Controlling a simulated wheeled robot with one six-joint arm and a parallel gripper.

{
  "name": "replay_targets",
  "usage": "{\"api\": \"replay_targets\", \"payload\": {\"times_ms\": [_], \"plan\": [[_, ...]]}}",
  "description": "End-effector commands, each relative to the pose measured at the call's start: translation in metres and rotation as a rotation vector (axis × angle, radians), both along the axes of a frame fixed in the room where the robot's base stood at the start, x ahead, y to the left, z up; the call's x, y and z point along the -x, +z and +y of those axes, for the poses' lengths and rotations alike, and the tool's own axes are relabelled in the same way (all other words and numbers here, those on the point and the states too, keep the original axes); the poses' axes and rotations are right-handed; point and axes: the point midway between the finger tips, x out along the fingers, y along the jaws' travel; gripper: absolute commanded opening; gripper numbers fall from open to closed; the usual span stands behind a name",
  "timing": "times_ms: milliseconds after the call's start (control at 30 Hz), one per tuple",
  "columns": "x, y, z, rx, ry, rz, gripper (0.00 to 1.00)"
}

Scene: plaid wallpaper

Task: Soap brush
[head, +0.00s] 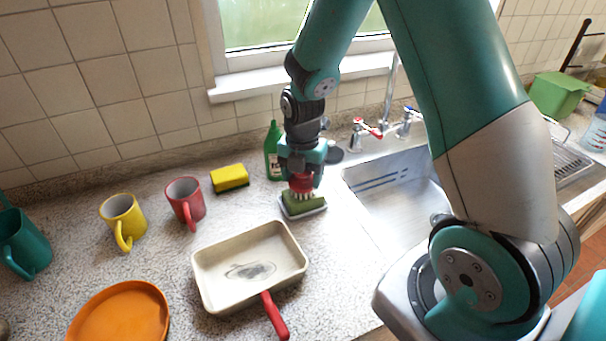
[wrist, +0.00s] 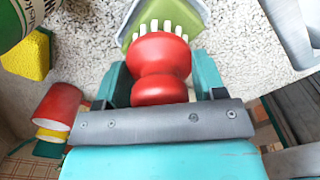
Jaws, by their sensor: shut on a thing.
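A brush with a red knob handle (wrist: 160,60) and pale bristles is held in my gripper (head: 302,172), which is shut on the knob. In the wrist view the two teal fingers stand on either side of it. Below the bristles is a green sponge-like pad (head: 303,204) in a pale dish (head: 290,215) on the counter. The bristles are at or just above the pad; I cannot tell if they touch. A green bottle (head: 272,152) with a label stands just behind and left of my gripper. It also shows in part at the wrist view's upper left (wrist: 14,20).
A beige pan (head: 215,275) with a dark stain and red handle lies in front. A yellow sponge (head: 229,178), red mug (head: 185,201), yellow mug (head: 122,221), teal mug (head: 24,245) and orange plate (head: 122,318) are left. The sink (head: 395,215) is right.

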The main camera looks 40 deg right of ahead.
Motion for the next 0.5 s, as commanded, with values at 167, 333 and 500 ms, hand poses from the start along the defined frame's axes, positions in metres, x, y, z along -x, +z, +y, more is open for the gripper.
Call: {"api": "replay_targets", "payload": {"times_ms": [167, 333, 500], "plan": [[-0.0001, -0.0001, 0.0001, 0.0, 0.0, 0.0, 0.45], [-0.0001, -0.0017, 0.0001, 0.0, 0.0, 0.0, 0.45], [-0.0001, -0.0039, 0.0001, 0.0, 0.0, 0.0, 0.45]]}}
